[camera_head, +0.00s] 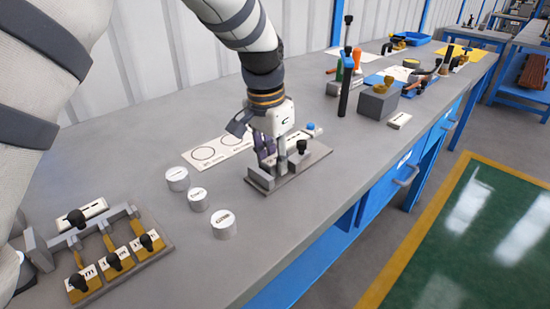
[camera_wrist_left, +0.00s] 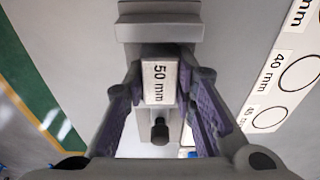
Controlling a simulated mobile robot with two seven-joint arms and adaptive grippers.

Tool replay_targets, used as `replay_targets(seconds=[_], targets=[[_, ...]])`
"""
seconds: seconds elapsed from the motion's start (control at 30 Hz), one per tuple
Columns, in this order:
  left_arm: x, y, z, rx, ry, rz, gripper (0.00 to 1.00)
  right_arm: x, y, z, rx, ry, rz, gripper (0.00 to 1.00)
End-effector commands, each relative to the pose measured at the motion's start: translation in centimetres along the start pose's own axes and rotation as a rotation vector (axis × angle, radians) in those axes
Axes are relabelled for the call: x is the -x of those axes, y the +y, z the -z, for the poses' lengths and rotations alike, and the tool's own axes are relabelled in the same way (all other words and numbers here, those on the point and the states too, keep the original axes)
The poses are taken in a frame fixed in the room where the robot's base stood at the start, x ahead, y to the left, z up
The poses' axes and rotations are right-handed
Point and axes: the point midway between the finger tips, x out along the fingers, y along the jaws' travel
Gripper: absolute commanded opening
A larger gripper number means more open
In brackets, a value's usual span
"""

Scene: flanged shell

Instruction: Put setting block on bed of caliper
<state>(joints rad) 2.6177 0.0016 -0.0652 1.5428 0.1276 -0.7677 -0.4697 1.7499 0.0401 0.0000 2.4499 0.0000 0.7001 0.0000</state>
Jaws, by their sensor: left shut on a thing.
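The caliper (camera_head: 314,158) stands on the workbench, a flat grey base with an upright jaw block at its near-left end, a black knob and a blue-topped part. My left gripper (camera_head: 266,158) is low over the caliper, fingers pointing down. In the left wrist view its purple-padded fingers (camera_wrist_left: 167,95) are shut on the setting block (camera_wrist_left: 160,82), a pale block marked "50 mm". A grey jaw (camera_wrist_left: 160,30) of the caliper lies just beyond the block, and a black knob (camera_wrist_left: 160,130) shows on the other side. Whether the block touches the bed is hidden. My right gripper is not seen.
A rack (camera_head: 150,255) with several labelled yellow pieces and black knobs stands at the near left. Three metal cylinders (camera_head: 222,224) stand left of the caliper. A white card with circles (camera_head: 215,150) lies behind.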

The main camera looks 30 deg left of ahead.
Motion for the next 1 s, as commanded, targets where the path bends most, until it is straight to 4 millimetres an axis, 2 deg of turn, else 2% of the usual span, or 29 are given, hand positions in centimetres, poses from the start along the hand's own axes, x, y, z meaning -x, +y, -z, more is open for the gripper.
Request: replay_targets(seconds=[0.23,0.27,0.33,0.67,0.77,1.0], targets=[[-0.2,0.0,0.0,0.001,0.001,0.0,0.0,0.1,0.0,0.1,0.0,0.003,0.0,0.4],[-0.2,0.0,0.0,0.001,0.001,0.0,0.29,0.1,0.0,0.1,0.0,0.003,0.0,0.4],[-0.2,0.0,0.0,0.001,0.001,0.0,0.45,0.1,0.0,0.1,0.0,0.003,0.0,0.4],[0.1,0.0,0.1,0.001,0.002,0.001,0.45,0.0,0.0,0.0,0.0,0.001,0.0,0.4],[2.0,0.0,0.1,0.001,0.007,0.001,0.45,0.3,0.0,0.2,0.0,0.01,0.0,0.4],[8.7,0.0,0.2,0.0,0.009,0.002,0.45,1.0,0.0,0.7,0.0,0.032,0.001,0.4]])
